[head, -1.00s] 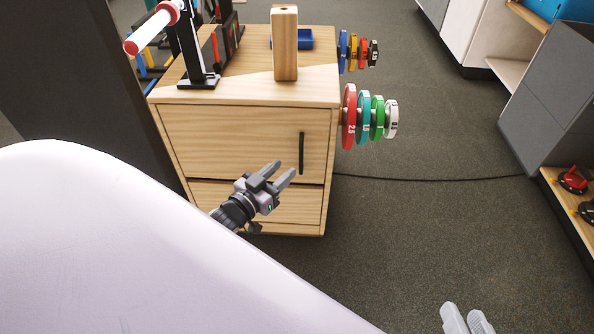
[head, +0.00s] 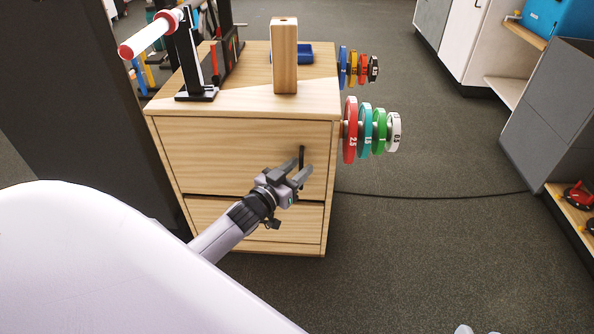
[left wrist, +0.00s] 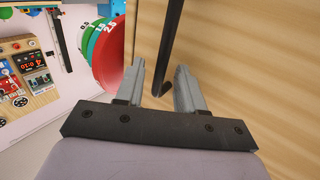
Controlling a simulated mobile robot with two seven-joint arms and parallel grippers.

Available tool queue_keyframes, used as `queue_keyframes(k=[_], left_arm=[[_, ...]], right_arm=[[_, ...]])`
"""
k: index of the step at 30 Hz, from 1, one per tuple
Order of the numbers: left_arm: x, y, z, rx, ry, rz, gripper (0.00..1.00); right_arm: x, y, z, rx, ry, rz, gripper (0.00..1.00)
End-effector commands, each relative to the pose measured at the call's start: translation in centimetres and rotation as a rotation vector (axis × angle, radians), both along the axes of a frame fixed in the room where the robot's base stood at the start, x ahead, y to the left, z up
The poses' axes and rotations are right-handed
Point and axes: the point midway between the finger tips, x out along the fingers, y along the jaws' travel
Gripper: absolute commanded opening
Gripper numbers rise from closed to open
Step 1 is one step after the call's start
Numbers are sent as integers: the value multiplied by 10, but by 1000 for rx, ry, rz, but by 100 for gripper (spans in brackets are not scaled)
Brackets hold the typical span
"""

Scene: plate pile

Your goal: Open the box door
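The wooden box (head: 265,231) stands ahead, with a closed upper door (head: 215,150). A black vertical bar handle (head: 301,157) is near the door's right edge. My left gripper (head: 300,176) is open at the lower end of the handle. In the left wrist view, the handle (left wrist: 179,45) runs down between the open fingers of the left gripper (left wrist: 166,88), with its bent lower end near the right finger. I cannot tell whether they touch. My right gripper (head: 470,330) barely shows at the bottom edge, so its state is unclear.
Coloured weight plates (head: 350,130) stick out on pegs from the box's right side. A wooden block (head: 284,60), a blue tray (head: 305,52) and a black stand with a red-and-white roller (head: 150,35) are on top. Open floor (head: 430,250) lies to the right.

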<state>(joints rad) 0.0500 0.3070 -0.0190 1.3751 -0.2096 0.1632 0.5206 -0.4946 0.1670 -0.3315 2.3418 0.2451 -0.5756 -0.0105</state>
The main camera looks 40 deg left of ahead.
Motion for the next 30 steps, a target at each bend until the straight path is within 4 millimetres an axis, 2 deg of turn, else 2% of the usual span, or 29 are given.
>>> queue_keyframes(k=[3,4,7,8,15,20,25,30], left_arm=[[0,0,0,0,0,0,38],[0,0,0,0,0,0,35],[0,0,0,0,0,0,2],[0,0,0,0,0,0,0],[-2,0,1,0,0,-4,0],[-13,-4,2,2,4,-35,0],[-42,-14,4,2,5,-117,0],[-85,-23,5,2,9,-228,0]], right_arm=[[0,0,0,0,-1,0,43],[0,0,1,0,-1,0,43],[0,0,1,0,-1,0,43],[0,0,1,0,-1,0,43],[0,0,2,2,1,0,43],[-2,3,6,21,23,10,43],[2,13,6,71,98,24,43],[-3,-3,10,-27,95,-13,43]])
